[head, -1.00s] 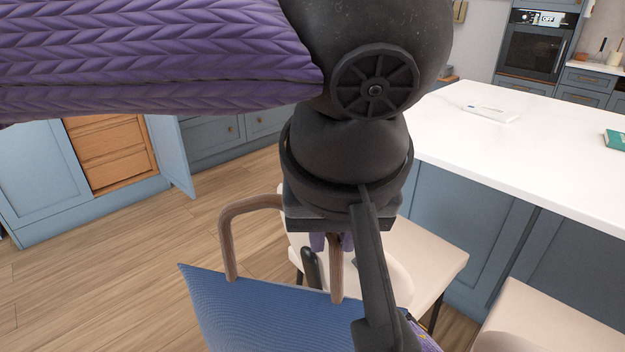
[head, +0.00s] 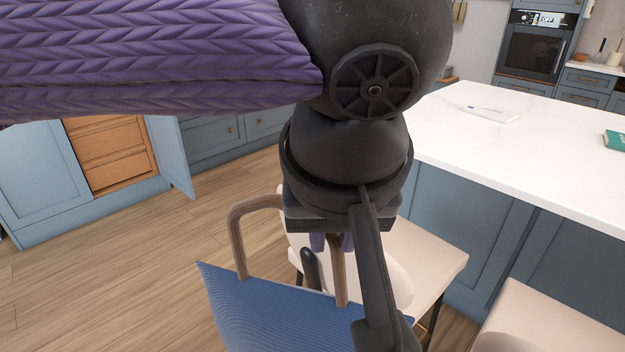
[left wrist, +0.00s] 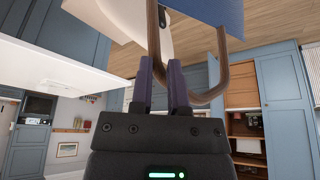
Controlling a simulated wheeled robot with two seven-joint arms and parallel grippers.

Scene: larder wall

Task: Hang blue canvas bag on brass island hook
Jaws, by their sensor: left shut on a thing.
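The blue canvas bag (head: 270,315) hangs below my left gripper (head: 332,243) in the head view, with its brown handle (head: 237,240) looping up to the jaws. In the left wrist view the purple fingers of the left gripper (left wrist: 160,85) are shut on the brown handle (left wrist: 222,80), and a corner of the blue bag (left wrist: 205,12) shows at the top. The bag hangs clear, in front of the stool by the island. My arm hides part of the bag and handle. I cannot make out a brass hook in either view. My right gripper is not in view.
A kitchen island with a white top (head: 540,155) and blue-grey side panels (head: 455,225) stands at the right. Cream stools (head: 425,255) stand along its side. A blue cabinet with an open door (head: 170,155) is at the left. The wooden floor between is clear.

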